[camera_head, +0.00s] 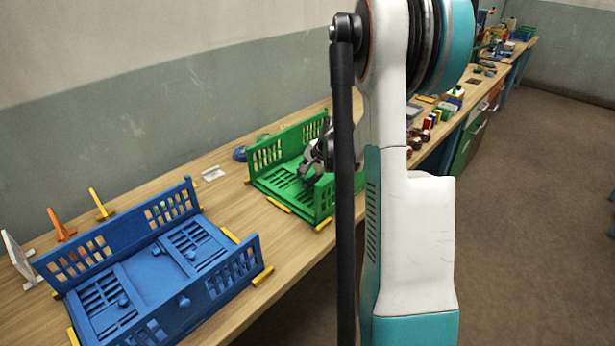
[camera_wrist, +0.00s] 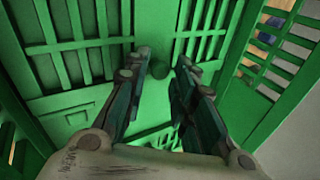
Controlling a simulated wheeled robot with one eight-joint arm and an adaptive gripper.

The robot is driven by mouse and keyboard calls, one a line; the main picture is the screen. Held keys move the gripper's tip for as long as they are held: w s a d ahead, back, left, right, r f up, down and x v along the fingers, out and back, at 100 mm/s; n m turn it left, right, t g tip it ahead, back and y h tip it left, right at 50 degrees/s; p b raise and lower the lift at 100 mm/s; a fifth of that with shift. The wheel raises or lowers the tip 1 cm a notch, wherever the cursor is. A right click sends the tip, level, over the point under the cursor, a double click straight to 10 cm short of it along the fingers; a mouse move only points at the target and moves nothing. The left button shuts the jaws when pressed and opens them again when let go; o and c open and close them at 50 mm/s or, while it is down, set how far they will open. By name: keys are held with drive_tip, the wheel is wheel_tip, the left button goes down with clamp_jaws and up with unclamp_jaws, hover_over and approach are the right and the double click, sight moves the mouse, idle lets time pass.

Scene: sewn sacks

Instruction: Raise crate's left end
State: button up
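The green crate (camera_head: 267,156) stands on the bench in the head view, its long back wall and front wall upright. Slotted panels lie flat between the walls. My gripper (camera_head: 314,164) is low inside the green crate, towards its right part, and my arm hides some of the crate. In the wrist view my gripper (camera_wrist: 158,72) has its two fingers apart with nothing between them, over the slotted green panels (camera_wrist: 60,50). I cannot tell whether the fingers touch the crate.
A blue crate (camera_head: 112,243) stands nearer on the bench (camera_head: 215,205), its long walls upright and its slotted end panels flat. Yellow blocks (camera_head: 279,205) sit along the crates' edges. Coloured items stand farther along the bench. The floor (camera_head: 530,200) at right is clear.

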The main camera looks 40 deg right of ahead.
drive_tip(key=shift+c, duration=0.5)
clamp_jaws()
drive_tip(key=shift+a+r, duration=0.1)
